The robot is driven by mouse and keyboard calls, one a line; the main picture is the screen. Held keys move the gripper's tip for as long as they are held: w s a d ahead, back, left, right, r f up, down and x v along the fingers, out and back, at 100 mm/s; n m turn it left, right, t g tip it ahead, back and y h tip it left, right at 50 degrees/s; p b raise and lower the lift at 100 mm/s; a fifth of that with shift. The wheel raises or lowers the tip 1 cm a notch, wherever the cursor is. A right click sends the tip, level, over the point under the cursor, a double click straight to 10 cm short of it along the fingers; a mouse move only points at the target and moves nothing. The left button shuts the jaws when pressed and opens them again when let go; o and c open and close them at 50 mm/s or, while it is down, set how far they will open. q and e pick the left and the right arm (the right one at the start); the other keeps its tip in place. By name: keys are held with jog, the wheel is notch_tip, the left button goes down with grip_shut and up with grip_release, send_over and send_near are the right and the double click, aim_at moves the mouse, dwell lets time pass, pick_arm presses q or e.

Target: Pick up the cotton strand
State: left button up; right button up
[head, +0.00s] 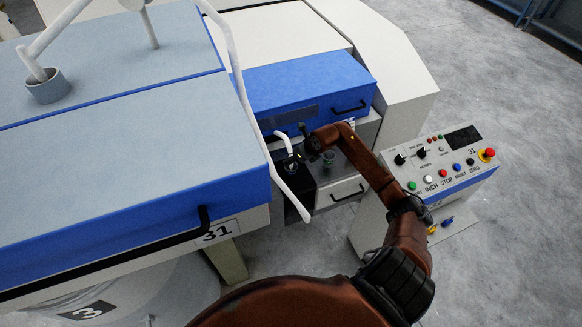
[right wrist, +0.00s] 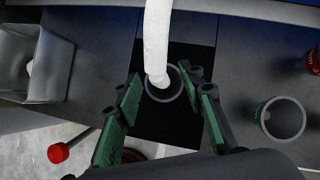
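A thick white cotton strand (head: 240,85) hangs over the edge of the blue-and-grey machine, its lower end low in front. A shorter white strand piece (head: 284,141) shows beside my right gripper (head: 304,152). In the right wrist view a white strand (right wrist: 157,40) comes down from the top, and its end is at a dark round cup (right wrist: 163,84). My right gripper (right wrist: 165,90) is open, its green-padded fingers on either side of the cup and strand end. No contact shows; the depth gap is unclear. My left gripper is not in view.
A blue box (head: 300,90) with a black handle stands behind the gripper, a white drawer (head: 345,191) below. A button console (head: 440,165) stands right. A second cup (right wrist: 283,119), a grey bin (right wrist: 40,65) and a red knob (right wrist: 58,152) flank the fingers. Floor at right is clear.

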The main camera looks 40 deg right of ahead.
jog(key=shift+x, duration=0.95)
grip_shut()
